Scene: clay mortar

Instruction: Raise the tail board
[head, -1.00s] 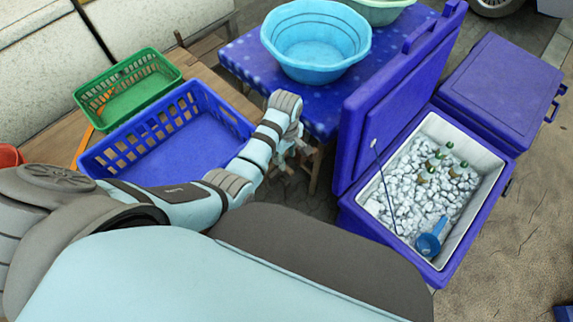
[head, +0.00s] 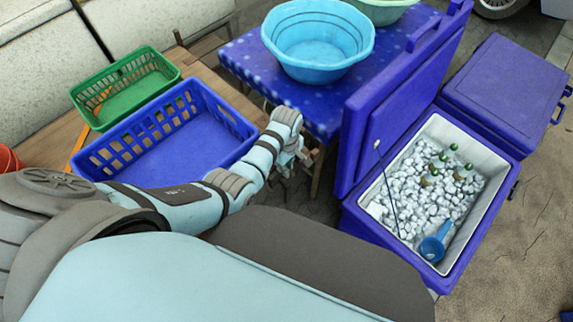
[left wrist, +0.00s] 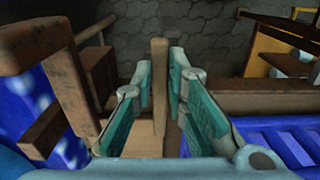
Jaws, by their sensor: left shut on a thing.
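My left gripper (head: 294,163) is beside the leg area of the blue spotted table in the head view, low and partly hidden by its own wrist. In the left wrist view my left gripper (left wrist: 163,78) has its two green-padded fingers on either side of a narrow upright wooden bar (left wrist: 159,100) and is shut on it. I cannot tell whether this bar is part of the tail board; no board is clearly recognisable as such in the head view. My right gripper is not in view.
A blue basket (head: 238,122) and a green basket (head: 160,68) stand left of my arm. The spotted table (head: 240,62) bears a light blue basin (head: 318,68). An open cooler (head: 352,222) with pale lumps and bottles stands right. Paving (head: 520,240) is clear at far right.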

